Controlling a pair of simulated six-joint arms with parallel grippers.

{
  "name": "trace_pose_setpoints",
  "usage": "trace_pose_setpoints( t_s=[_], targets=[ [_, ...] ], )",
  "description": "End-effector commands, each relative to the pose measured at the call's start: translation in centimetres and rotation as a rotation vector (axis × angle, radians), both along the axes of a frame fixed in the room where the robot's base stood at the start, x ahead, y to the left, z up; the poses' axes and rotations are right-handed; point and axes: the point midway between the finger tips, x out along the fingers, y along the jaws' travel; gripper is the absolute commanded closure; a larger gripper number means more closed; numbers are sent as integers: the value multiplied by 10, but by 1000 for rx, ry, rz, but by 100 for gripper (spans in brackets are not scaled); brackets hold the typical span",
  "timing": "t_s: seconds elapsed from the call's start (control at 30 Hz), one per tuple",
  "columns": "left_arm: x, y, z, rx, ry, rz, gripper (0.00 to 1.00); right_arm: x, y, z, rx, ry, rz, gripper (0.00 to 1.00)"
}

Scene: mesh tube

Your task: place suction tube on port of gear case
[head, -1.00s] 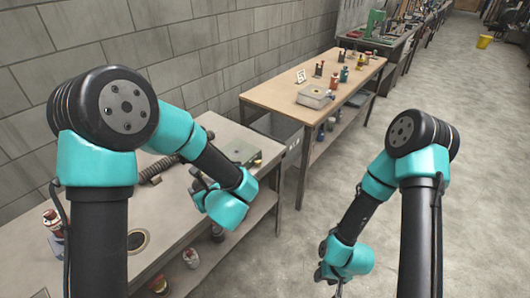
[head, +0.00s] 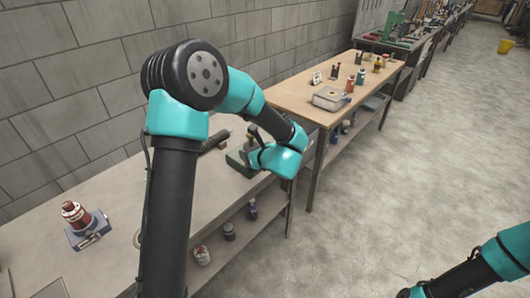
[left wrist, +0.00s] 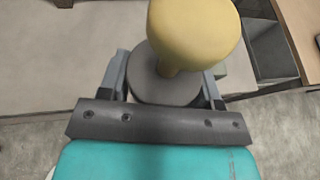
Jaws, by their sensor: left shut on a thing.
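The suction tube (left wrist: 190,40) shows in the left wrist view as a yellow rounded head above a dark grey round part. My left gripper (left wrist: 165,88) is shut on the dark part, with a finger on each side. In the head view my left gripper (head: 254,158) is at the green gear case (head: 238,162) near the table's far end. My wrist hides much of the tube and case there, so I cannot tell whether they touch. The port cannot be made out. My right arm enters at the lower right, and its gripper is below the picture edge.
A dark ribbed hose (head: 215,139) lies on the table (head: 95,190) behind the gear case. Several jars sit on the shelf below. A wooden bench (head: 290,92) stands beyond.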

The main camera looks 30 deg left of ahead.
Motion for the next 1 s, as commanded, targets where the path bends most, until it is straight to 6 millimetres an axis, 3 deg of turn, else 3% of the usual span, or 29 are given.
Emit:
trace_pose_setpoints(
  t_s=[0.27, 0.43, 1.0],
  targets=[
    [1, 0, 0, 0, 0, -1, 70, 0, 0, 0, 0, 0, 0, 57],
    [14, 8, -2, 0, 0, 1, 70, 0, 0, 0, 0, 0, 0, 57],
    [111, 68, -13, 0, -2, 2, 70, 0, 0, 0, 0, 0, 0, 57]
  ],
)
